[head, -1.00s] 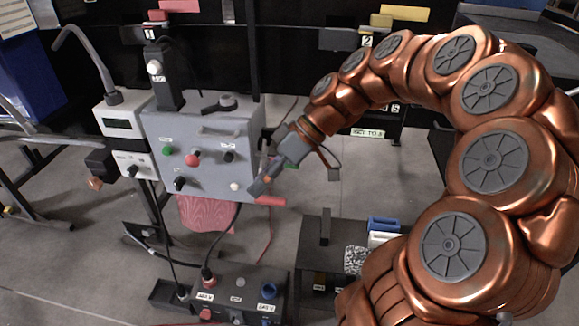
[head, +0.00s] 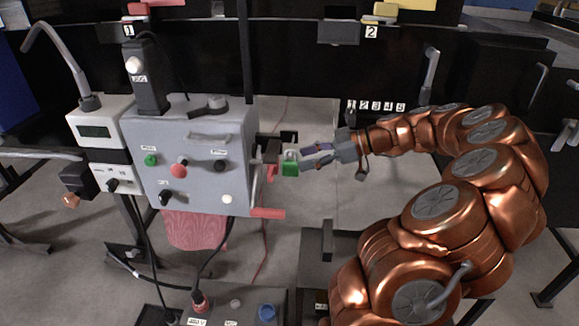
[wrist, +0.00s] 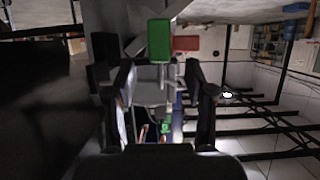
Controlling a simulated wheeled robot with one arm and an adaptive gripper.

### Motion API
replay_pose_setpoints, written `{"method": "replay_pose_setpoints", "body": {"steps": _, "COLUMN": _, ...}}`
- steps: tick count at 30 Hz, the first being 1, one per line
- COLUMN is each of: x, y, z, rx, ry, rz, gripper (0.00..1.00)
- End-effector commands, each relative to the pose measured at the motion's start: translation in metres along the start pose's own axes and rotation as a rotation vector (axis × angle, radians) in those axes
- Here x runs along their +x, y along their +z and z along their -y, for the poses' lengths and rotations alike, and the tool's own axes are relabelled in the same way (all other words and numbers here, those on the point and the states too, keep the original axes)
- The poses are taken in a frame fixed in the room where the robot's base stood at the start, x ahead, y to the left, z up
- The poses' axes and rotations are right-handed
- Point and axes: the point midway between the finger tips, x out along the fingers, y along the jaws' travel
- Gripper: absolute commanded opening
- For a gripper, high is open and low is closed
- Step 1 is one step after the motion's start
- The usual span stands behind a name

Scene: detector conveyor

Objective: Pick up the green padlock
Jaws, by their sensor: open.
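The green padlock (head: 290,169) hangs at the right side of the grey control box (head: 190,160), with its pale shackle above the green body. In the wrist view the green padlock (wrist: 159,41) shows ahead, beyond the fingertips and near the middle between them. My gripper (head: 305,160) comes from the right, its fingers pointing left at the padlock. The fingertips are very close to the padlock; I cannot tell whether they touch it. In the wrist view my gripper (wrist: 160,80) is open, with nothing between its fingers.
A red handle (head: 267,213) sticks out below the padlock at the box's lower right. A dark bracket (head: 275,140) is beside the padlock. A black box (head: 318,262) stands below my arm. Open floor shows behind the gripper.

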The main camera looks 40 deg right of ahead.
Motion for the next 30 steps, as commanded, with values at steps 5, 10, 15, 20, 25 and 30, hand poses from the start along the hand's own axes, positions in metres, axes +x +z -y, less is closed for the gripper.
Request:
{"method": "replay_pose_setpoints", "body": {"steps": 5, "x": 0.023, "y": 0.002, "z": 0.002, "rx": 0.003, "ry": -0.009, "rz": -0.001, "gripper": 0.54}}
{"method": "replay_pose_setpoints", "body": {"steps": 10, "x": 0.044, "y": 0.003, "z": 0.000, "rx": 0.000, "ry": -0.006, "rz": 0.000, "gripper": 0.54}}
{"method": "replay_pose_setpoints", "body": {"steps": 15, "x": 0.052, "y": 0.003, "z": 0.001, "rx": 0.001, "ry": -0.007, "rz": -0.001, "gripper": 0.54}}
{"method": "replay_pose_setpoints", "body": {"steps": 20, "x": 0.052, "y": 0.003, "z": 0.001, "rx": 0.000, "ry": -0.007, "rz": -0.001, "gripper": 0.54}}
{"method": "replay_pose_setpoints", "body": {"steps": 25, "x": 0.052, "y": 0.003, "z": 0.001, "rx": 0.000, "ry": -0.007, "rz": -0.001, "gripper": 0.39}}
{"method": "replay_pose_setpoints", "body": {"steps": 30, "x": 0.052, "y": 0.003, "z": 0.001, "rx": 0.000, "ry": -0.007, "rz": 0.000, "gripper": 0.21}}
